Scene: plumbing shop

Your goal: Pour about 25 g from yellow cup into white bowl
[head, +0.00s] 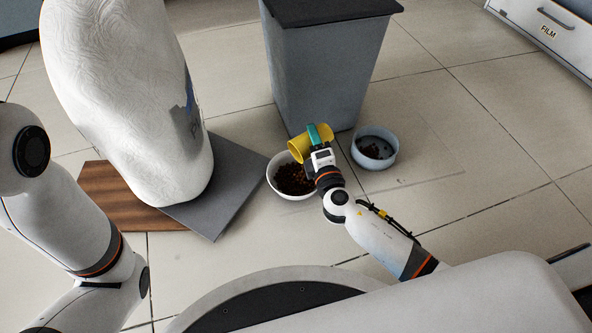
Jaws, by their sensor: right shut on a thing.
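My right gripper (318,140) is shut on the yellow cup (299,149), with a teal finger across its side. The cup is tilted well over, close to lying on its side, above the far right rim of the white bowl (271,181). The white bowl stands on the floor and holds a heap of dark brown pieces. The inside of the cup is hidden, and I cannot see any pieces falling. My left arm comes in at the left, but its gripper is out of view.
A light blue bowl (391,159) with a few dark pieces stands on the floor to the right. A tall grey bin (325,65) stands just behind the cup. A large white wrapped object (130,90) stands left on a grey slab (218,205). Tiled floor at right is clear.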

